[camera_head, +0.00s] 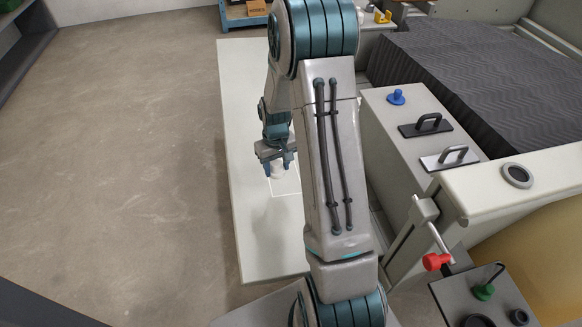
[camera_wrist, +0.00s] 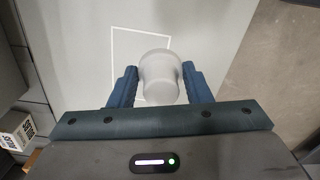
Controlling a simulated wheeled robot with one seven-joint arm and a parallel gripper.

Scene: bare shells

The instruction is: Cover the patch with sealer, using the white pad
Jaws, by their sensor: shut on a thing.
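My gripper (camera_head: 277,163) is shut on the white pad (camera_head: 278,171), a pale rounded piece. In the wrist view the white pad (camera_wrist: 159,80) sits between the two blue fingers of my gripper (camera_wrist: 160,88). The patch (camera_head: 286,183) is a thin white outline on a large pale panel (camera_head: 248,215). In the wrist view the patch (camera_wrist: 130,45) lies partly behind the pad, which overlaps its lower right part. I cannot tell whether the pad touches the panel. No sealer can be made out on the patch. My arm hides part of the panel.
Right of the panel, a grey ledge (camera_head: 385,120) holds a blue knob (camera_head: 396,97), a black handled block (camera_head: 426,125) and a pale handled block (camera_head: 450,159). A red-ended crank (camera_head: 437,261) and a green knob (camera_head: 485,291) are nearer. The floor (camera_head: 120,150) at left is clear.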

